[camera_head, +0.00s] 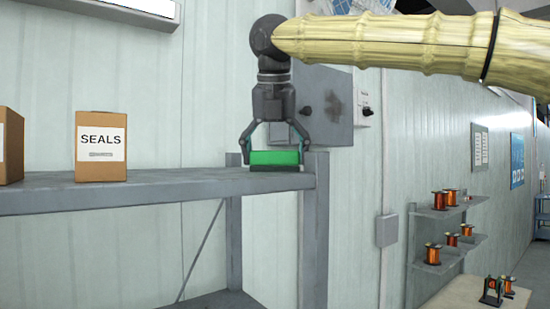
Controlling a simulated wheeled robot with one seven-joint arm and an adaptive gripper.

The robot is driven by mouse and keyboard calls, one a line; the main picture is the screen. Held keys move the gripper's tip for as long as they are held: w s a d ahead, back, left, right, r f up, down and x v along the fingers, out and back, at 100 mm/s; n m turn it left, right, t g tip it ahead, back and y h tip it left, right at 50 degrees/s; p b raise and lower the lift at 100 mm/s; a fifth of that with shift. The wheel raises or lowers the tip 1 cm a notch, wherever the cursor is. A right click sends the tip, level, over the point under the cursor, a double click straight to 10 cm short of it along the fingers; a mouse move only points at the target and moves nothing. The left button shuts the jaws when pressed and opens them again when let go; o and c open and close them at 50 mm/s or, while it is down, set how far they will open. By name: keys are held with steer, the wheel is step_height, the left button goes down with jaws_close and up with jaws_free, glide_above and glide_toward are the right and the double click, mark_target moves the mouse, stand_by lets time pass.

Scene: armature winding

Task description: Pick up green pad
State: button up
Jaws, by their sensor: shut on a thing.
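The green pad (274,157) is a small green block with a dark base at the right end of the grey metal shelf (160,188). My gripper (274,148) points straight down over it, with one finger at each side of the pad. The fingers are shut on the pad. Its dark base is at the level of the shelf top, and I cannot tell whether it touches or is slightly lifted.
A cardboard box marked SEALS (101,147) stands on the shelf to the left, with another box (10,146) at the picture's edge. A shelf post (314,225) rises just right of the pad. Wall shelves (440,240) at the right hold several copper spools.

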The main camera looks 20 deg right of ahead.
steer(key=shift+w, duration=0.1)
steer(key=shift+w+r+b, duration=0.1)
steer(key=shift+r+b, duration=0.4)
steer(key=shift+r, duration=0.1)
steer(key=shift+b+v, duration=0.6)
steer(key=shift+v, duration=0.45)
steer(key=s+a+b, duration=0.2)
steer(key=s+b, duration=0.1)
steer(key=s, duration=0.4)
steer(key=s+a+r+b, duration=0.1)
steer(key=s+a+b, duration=0.2)
steer(key=s, duration=0.4)
steer(key=shift+s+a+r, duration=0.15)
steer(key=shift+a+r, duration=0.1)
steer(key=shift+r, duration=0.1)
steer(key=o, duration=0.4)
steer(key=shift+c, duration=0.2)
steer(key=c, duration=0.3)
